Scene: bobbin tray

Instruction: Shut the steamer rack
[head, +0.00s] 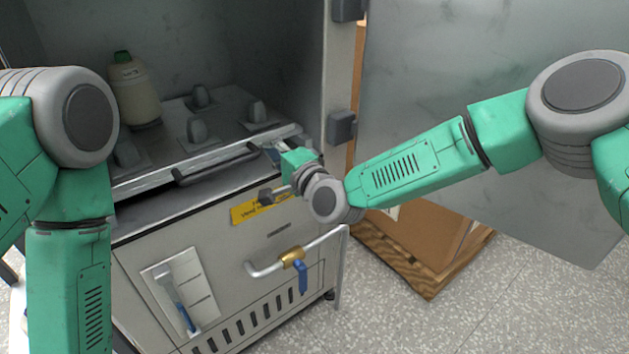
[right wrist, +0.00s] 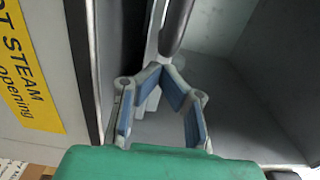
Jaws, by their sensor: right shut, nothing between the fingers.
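The steamer rack (head: 215,158) is a grey tray with several upright pegs and a dark bar handle (head: 215,165) along its front edge. It sits in the open steamer cabinet (head: 225,215); I cannot tell how far it sticks out. My right gripper (head: 272,150) is at the right end of the rack's front, beside the handle's end. In the right wrist view its fingertips (right wrist: 155,70) meet with nothing between them, just below a grey bar (right wrist: 176,28). Contact with the rack is unclear. My left arm runs down out of the picture, and its gripper is not in view.
A cream bottle with a green cap (head: 135,90) stands at the rack's back left. The large steamer door (head: 480,120) is open at the right.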

